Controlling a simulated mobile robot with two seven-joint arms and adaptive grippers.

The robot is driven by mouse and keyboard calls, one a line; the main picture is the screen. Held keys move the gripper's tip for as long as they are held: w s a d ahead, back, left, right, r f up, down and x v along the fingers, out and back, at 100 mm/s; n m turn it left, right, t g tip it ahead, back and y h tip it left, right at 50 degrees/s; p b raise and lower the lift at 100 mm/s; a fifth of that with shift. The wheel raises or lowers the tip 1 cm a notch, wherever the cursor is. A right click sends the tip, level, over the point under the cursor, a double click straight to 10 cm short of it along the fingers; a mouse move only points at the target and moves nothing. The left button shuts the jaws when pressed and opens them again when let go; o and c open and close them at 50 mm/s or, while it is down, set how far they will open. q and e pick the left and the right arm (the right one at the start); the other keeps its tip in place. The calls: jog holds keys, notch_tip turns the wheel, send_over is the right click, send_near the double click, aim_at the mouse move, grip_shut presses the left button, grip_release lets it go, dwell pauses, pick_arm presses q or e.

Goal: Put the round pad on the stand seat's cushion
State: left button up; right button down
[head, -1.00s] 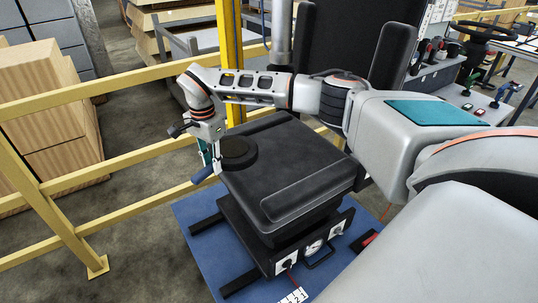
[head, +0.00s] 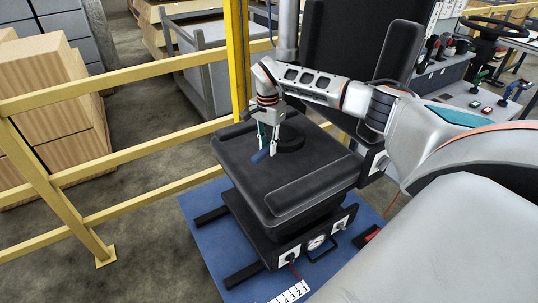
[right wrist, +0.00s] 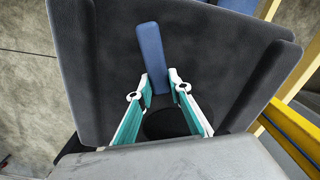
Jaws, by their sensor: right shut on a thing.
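My right gripper (head: 269,150) is over the left-middle part of the black seat cushion (head: 322,163), pointing down. It is shut on the round pad (head: 291,139), a dark disc with a blue handle (head: 259,156). In the right wrist view the disc (right wrist: 165,125) shows between the teal fingers (right wrist: 160,86), and the blue handle (right wrist: 152,56) sticks out past the fingertips. The disc lies low over the cushion; I cannot tell whether it touches. The wrist housing hides part of the disc in the wrist view. My left gripper is not in view.
The cushion has raised side bolsters (head: 300,198). The stand's black base (head: 290,250) with a gauge rests on a blue mat (head: 212,250). A yellow railing (head: 140,165) runs along the left. The dark backrest (head: 345,45) and an armrest (head: 403,50) rise behind.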

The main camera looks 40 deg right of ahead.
aim_at(269, 162)
notch_tip(269, 162, down, 3)
jog(key=shift+f, duration=0.15)
jog(key=shift+d+f, duration=0.2)
jog(key=shift+f, duration=0.3)
jog(key=c, duration=1.8)
grip_release()
jog(key=shift+c, duration=0.2)
jog(key=shift+r, duration=0.1)
